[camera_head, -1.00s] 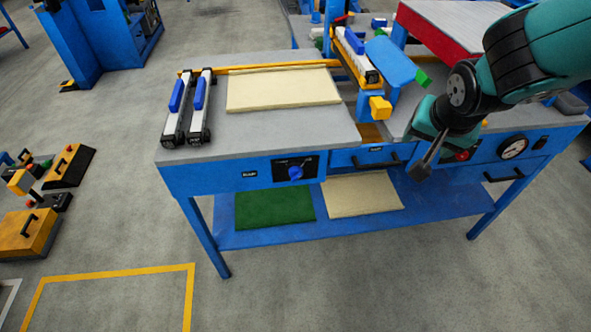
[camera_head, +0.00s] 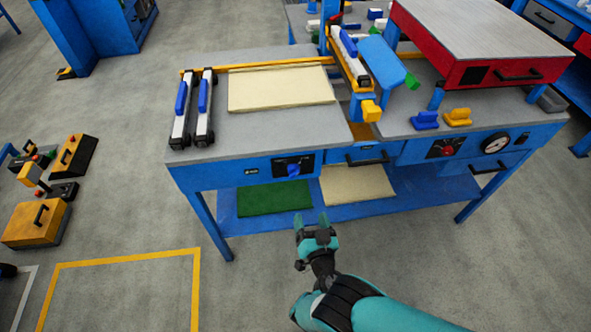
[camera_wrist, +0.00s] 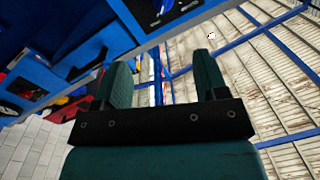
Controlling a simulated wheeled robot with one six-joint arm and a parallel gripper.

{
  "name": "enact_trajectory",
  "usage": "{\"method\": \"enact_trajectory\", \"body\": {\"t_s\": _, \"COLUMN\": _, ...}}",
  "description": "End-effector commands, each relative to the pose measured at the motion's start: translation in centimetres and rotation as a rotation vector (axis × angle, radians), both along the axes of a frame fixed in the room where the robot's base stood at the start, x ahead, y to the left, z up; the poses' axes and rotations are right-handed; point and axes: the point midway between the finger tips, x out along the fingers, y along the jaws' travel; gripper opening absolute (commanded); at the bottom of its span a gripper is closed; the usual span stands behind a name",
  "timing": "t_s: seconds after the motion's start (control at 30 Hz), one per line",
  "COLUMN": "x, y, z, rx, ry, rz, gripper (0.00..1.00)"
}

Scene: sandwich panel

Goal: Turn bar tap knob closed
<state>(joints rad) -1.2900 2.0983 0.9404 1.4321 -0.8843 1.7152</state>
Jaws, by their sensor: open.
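A red knob (camera_head: 447,151) sits on a dark plate on the blue bench front at right, beside a round white gauge (camera_head: 495,143). A blue knob (camera_head: 293,169) sits on another black plate left of centre. No readable label tells me which one is the bar tap. My gripper (camera_head: 312,222) is in front of the bench, below and a little right of the blue knob in the head view. It is open and empty, apart from both knobs. In the wrist view its two teal fingers (camera_wrist: 162,58) stand wide apart with nothing between them.
The bench carries a pale panel (camera_head: 281,89), two white-and-blue clamps at left and a red press (camera_head: 480,45) at right. Drawer handles (camera_head: 367,158) stick out from the front. Below is a shelf with a green sheet (camera_head: 273,199). The floor in front is clear.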

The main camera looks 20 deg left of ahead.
Motion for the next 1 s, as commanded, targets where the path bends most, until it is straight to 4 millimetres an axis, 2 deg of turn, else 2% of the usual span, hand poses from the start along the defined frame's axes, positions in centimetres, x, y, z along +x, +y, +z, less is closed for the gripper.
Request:
{"method": "enact_trajectory", "body": {"t_s": 0.07, "x": -0.6, "y": -0.1, "z": -0.3, "rx": 0.003, "ry": -0.007, "rz": 0.022, "gripper": 0.66}}
{"method": "enact_trajectory", "body": {"t_s": 0.17, "x": -0.4, "y": 0.2, "z": -0.7, "rx": 0.006, "ry": -0.010, "rz": 0.028, "gripper": 0.66}}
{"method": "enact_trajectory", "body": {"t_s": 0.7, "x": 3.9, "y": 3.3, "z": -1.1, "rx": 0.005, "ry": -0.008, "rz": 0.023, "gripper": 0.66}}
{"method": "enact_trajectory", "body": {"t_s": 1.0, "x": 5.3, "y": 4.4, "z": -1.2, "rx": 0.004, "ry": -0.008, "rz": 0.023, "gripper": 0.66}}
